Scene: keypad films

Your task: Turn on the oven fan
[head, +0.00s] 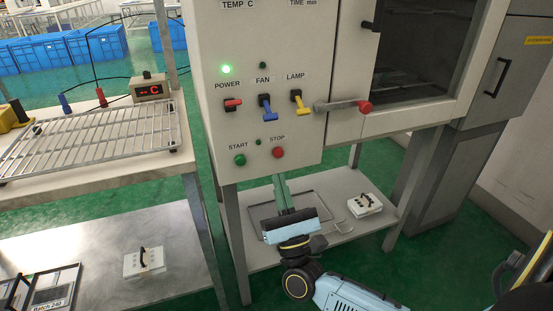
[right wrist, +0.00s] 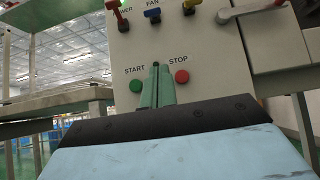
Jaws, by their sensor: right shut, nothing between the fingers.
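The oven's control panel (head: 265,120) faces me in the head view. The blue FAN switch (head: 266,108) sits between the red POWER switch (head: 233,103) and the yellow LAMP switch (head: 299,102). The FAN lever hangs downward and the small lamp (head: 262,65) above it is dark. The POWER lamp (head: 226,70) glows green. My right gripper (head: 278,178) is shut and empty, just below the START and STOP buttons. In the right wrist view its green fingers (right wrist: 156,68) point up between those buttons, with the FAN switch (right wrist: 153,14) above them. My left gripper is not in view.
The oven door handle (head: 345,106) with a red knob sticks out right of the switches. The green START button (head: 239,160) and red STOP button (head: 278,153) are close above my right gripper. A lower shelf (head: 335,205) lies beneath. A wire rack (head: 90,140) stands on the left table.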

